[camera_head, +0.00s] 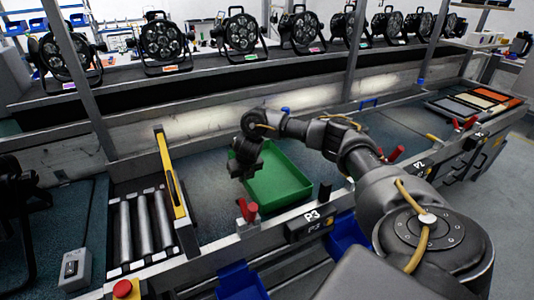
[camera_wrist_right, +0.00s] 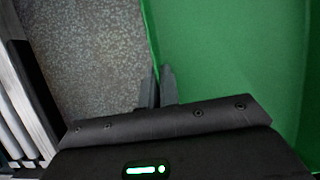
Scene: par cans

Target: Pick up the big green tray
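The big green tray (camera_head: 285,178) lies on the grey work surface in the middle of the head view. In the right wrist view the tray (camera_wrist_right: 225,45) fills the upper right. My right gripper (camera_head: 243,172) points down at the tray's left wall. In the right wrist view its two fingers (camera_wrist_right: 157,88) are close together, one on each side of the wall's edge, and look closed on it. The gripper and forearm hide part of the tray's left and far sides. My left gripper is not in view.
Rollers (camera_head: 145,228) and a yellow-edged upright bar (camera_head: 172,180) stand left of the tray. A red clamp (camera_head: 248,210) and a P3 box (camera_head: 313,220) sit on the front rail. Several par cans (camera_head: 165,42) line the back shelf.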

